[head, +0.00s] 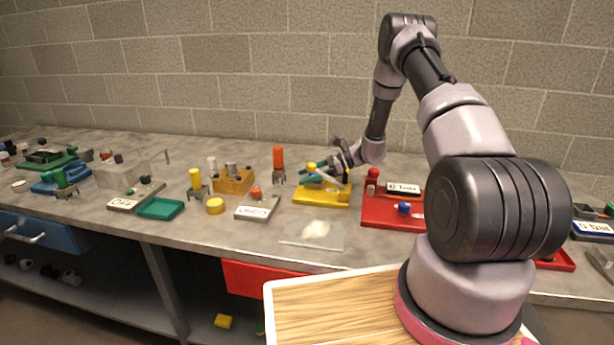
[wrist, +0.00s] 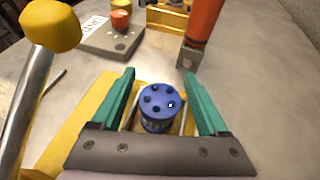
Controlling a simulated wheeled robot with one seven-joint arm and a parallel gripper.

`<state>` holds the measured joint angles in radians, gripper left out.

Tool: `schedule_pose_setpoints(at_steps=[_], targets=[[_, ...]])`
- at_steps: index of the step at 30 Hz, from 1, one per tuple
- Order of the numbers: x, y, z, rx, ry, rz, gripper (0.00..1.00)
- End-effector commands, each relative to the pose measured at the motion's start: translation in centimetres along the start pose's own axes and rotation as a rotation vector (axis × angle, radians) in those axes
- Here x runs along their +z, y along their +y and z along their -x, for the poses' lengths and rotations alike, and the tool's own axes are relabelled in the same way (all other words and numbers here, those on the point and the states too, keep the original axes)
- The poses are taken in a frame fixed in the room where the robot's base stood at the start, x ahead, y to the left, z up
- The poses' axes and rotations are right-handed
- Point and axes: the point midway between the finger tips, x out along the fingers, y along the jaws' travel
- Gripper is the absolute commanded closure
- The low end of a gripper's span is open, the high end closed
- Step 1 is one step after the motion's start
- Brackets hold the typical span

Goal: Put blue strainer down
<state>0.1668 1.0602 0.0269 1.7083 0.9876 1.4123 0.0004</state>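The blue strainer (wrist: 163,104), a short cylinder with several dark holes in its top, is between the teal fingers of my gripper (wrist: 158,76) in the wrist view. Gaps show between it and both fingers, so my gripper looks open around it. The strainer is over the yellow base (wrist: 68,133); I cannot tell whether its bottom touches it. In the head view my gripper (head: 318,172) is low over the yellow base (head: 322,196), and the strainer cannot be made out there.
A yellow-knobbed lever (wrist: 50,28) rises close left of my gripper, and an orange-handled part (wrist: 203,25) stands close ahead right. A red tray (head: 376,212) holding a small blue piece (head: 404,208) is to the right. Bare worktop (head: 245,238) lies in front.

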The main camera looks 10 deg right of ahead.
Motion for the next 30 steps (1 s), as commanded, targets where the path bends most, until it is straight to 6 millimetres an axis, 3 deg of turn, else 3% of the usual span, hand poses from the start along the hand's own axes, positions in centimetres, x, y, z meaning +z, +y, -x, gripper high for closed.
schedule_pose_setpoints(at_steps=[8, 21, 27, 30], targets=[[0.3, 0.0, 1.0, -0.002, 0.000, 0.000, 0.23], [0.3, -0.1, 9.9, -0.003, 0.000, 0.000, 0.23], [0.4, 0.0, 11.9, 0.000, 0.001, 0.002, 0.23], [1.6, 0.2, 12.4, 0.009, 0.019, 0.029, 0.23]])
